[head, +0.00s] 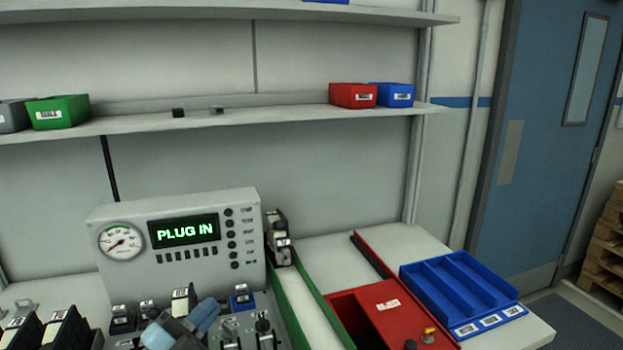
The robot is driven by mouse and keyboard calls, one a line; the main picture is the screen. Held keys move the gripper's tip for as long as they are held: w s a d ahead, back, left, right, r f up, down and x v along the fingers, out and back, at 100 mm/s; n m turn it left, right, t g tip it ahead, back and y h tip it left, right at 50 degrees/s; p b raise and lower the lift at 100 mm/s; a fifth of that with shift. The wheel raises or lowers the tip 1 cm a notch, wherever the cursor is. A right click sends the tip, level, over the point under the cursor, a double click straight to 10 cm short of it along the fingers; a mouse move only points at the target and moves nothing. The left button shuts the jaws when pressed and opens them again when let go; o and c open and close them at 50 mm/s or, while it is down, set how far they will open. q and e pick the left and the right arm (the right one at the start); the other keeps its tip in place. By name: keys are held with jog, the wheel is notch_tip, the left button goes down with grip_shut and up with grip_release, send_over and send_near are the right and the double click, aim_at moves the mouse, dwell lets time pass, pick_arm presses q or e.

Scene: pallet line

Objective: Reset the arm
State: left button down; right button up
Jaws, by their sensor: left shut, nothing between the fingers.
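My left gripper (182,325), grey with light blue parts, shows at the bottom edge, low in front of the test panel (185,258). It is shut and I see nothing held in it. The rest of that arm is out of the picture. The panel has a dial, several dark buttons and a screen reading "PLUG IN". My right gripper is not in view.
Black-and-white modules (62,330) stand at the lower left, and a blue one (242,298) sits below the panel. A red box (385,315) and a blue divided tray (455,285) lie on the right. Shelves (270,115) with small bins run above; a blue door (535,150) stands right.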

pick_arm(q)
jog(key=s+a+f+n+g+y, duration=0.2)
jog(key=s+a+f+n+y, duration=0.25)
jog(key=f+n+y, duration=0.3)
jog(key=s+a+f+n+g+y, duration=0.2)
jog(key=s+a+f+n+y, duration=0.2)
jog(key=a+f+n+y, duration=0.25)
jog(key=s+d+f+n+g, duration=0.1)
jog(key=s+f+g, duration=0.2)
jog(key=s, duration=0.3)
jog(key=s+f+n+g+h, duration=0.1)
jog(key=s+f+g, duration=0.25)
jog(key=s, duration=0.25)
jog(key=s+d+f+n+g, duration=0.1)
jog(key=s+f+g, duration=0.1)
jog(key=s+g, duration=0.35)
jog(key=w+d+f+t+h+p, duration=0.3)
jog(key=w+d+f+t+p, duration=0.1)
jog(key=t+p, duration=0.4)
jog(key=shift+w+d+f+m+t, duration=0.35)
jog(key=shift+d+f, duration=0.25)
jog(key=shift+d, duration=0.65)
